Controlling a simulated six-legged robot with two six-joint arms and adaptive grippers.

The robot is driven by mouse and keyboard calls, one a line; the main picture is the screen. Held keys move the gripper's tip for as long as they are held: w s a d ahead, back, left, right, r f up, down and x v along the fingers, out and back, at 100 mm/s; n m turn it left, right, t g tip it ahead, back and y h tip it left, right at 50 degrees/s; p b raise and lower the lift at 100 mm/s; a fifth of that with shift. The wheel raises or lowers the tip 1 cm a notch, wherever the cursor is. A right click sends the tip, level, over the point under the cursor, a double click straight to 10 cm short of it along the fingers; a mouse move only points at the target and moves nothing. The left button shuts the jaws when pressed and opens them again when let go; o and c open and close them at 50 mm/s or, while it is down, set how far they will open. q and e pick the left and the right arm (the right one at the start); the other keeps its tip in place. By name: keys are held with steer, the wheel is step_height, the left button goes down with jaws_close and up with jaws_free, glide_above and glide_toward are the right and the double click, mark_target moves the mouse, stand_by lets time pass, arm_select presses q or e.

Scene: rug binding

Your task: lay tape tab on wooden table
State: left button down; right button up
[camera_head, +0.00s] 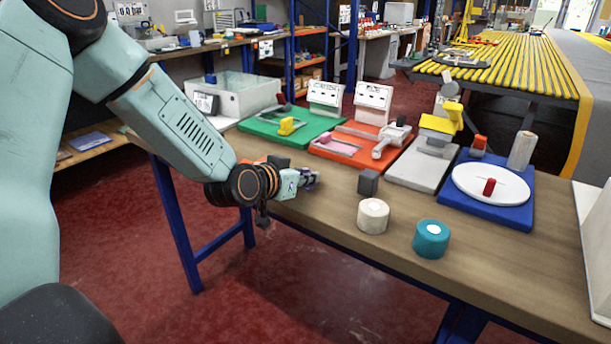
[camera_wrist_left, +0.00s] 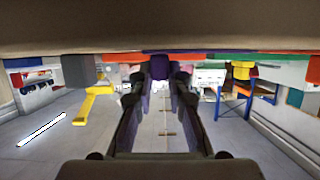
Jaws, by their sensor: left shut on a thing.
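My left gripper (camera_head: 308,180) reaches in from the left, low over the near-left part of the wooden table (camera_head: 330,205). It is shut on a small purple piece, the tape tab (camera_wrist_left: 160,67), which shows between the fingertips in the left wrist view. In the head view the tab is tiny and mostly covered by the fingers. The wrist picture is upside down, with the table (camera_wrist_left: 160,30) across its top. I cannot tell whether the tab touches the table. My right gripper is not in view.
A grey block (camera_head: 368,183), a cream roll (camera_head: 373,216) and a teal roll (camera_head: 431,239) stand right of the gripper. Behind are a green board (camera_head: 262,133), a red board (camera_head: 335,152) and a blue board (camera_head: 485,206) with fixtures. Bare table lies between gripper and cream roll.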

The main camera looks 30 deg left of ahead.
arm_select(q)
steer(key=c, duration=1.6)
jaws_free()
steer(key=shift+a, duration=0.1)
steer(key=shift+c, duration=0.2)
steer(key=o, duration=0.3)
steer(key=shift+o, duration=0.2)
steer(key=shift+r, duration=0.2)
steer(key=p+v, duration=0.4)
steer(key=v, duration=0.1)
steer(key=shift+s+r, duration=0.25)
steer(key=shift+s, duration=0.1)
steer(key=p+v, duration=0.2)
steer(key=shift+r+p, duration=0.1)
steer(key=shift+p, duration=0.3)
steer(key=p+v, duration=0.4)
steer(key=p, duration=0.1)
steer(key=shift+s, duration=0.1)
